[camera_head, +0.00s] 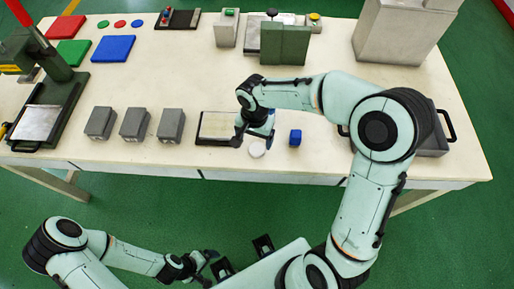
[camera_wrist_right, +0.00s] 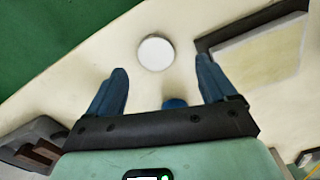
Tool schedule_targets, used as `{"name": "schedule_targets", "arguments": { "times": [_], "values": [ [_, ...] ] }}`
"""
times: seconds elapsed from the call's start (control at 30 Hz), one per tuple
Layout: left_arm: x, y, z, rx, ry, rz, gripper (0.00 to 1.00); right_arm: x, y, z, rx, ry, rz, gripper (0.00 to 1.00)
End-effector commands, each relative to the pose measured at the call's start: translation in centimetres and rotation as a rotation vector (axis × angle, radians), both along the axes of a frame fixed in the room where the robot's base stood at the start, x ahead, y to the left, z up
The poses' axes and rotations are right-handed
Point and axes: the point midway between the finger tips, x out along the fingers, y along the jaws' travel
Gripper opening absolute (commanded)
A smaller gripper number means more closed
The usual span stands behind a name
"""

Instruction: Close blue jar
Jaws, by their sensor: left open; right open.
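A small blue jar (camera_head: 295,137) stands on the table near its front edge, right of my right gripper. A round white disc (camera_head: 257,149), perhaps its lid, lies on the table to the jar's left. My right gripper (camera_head: 254,138) is open above the table, close to the disc. In the right wrist view the disc (camera_wrist_right: 156,53) lies just past the open fingertips (camera_wrist_right: 161,68). A blue piece, likely the jar (camera_wrist_right: 175,103), shows between the fingers, partly hidden by the gripper body. My left gripper (camera_head: 209,264) is open and empty, low in front of the table.
A framed light plate (camera_head: 216,126) lies left of the disc, with several grey blocks (camera_head: 136,123) further left. A grey tray (camera_head: 434,146) stands to the right, partly behind my right arm. Coloured plates and discs lie at the back left. Table around the jar is clear.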

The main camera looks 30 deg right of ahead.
Motion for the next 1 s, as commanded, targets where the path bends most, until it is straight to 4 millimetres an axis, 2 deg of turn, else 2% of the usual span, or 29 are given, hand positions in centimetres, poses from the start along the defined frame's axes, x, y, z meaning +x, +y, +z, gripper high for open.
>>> {"name": "schedule_targets", "arguments": {
  "times": [0.4, 0.77, 0.8, 0.97, 1.0],
  "values": [
    [0.0, 0.0, 0.0, 0.0, 0.0, 0.0, 0.94, -0.3, -0.7, -5.0, 0.0, 0.003, 0.001, 0.84],
    [0.0, 0.0, 0.0, 0.0, 0.0, 0.0, 0.94, -0.3, -0.7, -5.2, 0.0, 0.001, 0.0, 0.84],
    [0.0, 0.0, 0.0, 0.0, 0.0, 0.0, 0.94, -0.3, -0.7, -5.2, 0.0, 0.001, 0.0, 0.81],
    [0.0, 0.0, 0.0, 0.0, 0.0, 0.0, 0.94, -0.2, -0.7, -5.2, -0.001, 0.001, 0.0, 0.29],
    [0.0, 0.0, 0.0, 0.0, 0.0, 0.0, 0.94, -0.2, -0.7, -5.2, -0.001, 0.001, 0.0, 0.26]
  ]
}}
